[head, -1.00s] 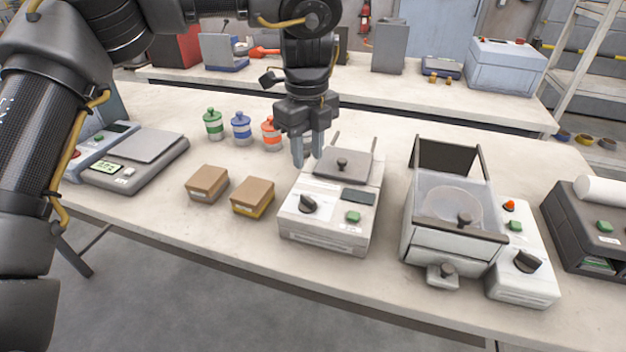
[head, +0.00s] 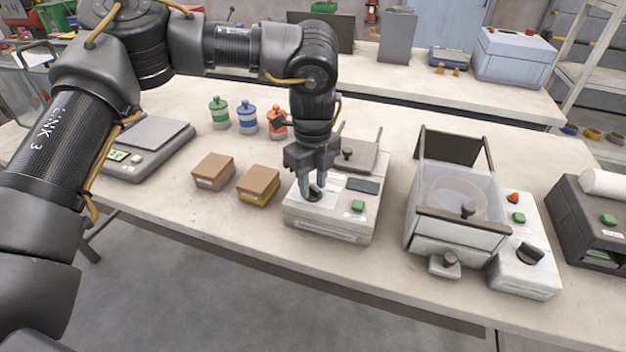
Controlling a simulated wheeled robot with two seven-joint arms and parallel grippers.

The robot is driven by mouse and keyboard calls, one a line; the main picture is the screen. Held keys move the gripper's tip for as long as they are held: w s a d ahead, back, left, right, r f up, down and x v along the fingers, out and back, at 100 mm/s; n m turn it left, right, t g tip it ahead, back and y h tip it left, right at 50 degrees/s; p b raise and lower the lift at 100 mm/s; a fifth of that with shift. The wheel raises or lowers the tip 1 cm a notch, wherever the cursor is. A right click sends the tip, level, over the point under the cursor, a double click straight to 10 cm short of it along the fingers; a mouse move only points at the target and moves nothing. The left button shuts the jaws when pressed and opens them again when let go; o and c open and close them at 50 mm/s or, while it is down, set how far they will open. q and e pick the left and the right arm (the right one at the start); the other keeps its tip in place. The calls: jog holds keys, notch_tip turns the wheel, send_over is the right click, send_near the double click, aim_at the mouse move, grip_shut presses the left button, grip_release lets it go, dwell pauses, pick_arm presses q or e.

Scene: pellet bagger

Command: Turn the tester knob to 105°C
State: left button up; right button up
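The knob's scale and the display's reading are too small to read. My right gripper is not in view.
Two small brown boxes (head: 259,184) stand left of the tester, with green, blue and orange-lidded jars (head: 247,118) behind. A scale (head: 140,155) is further left. A machine with a clear-lidded bin (head: 457,235) and its own black knob (head: 530,253) stands to the right.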

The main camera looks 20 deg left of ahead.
pick_arm(q)
jog(key=shift+c, duration=0.7)
grip_shut()
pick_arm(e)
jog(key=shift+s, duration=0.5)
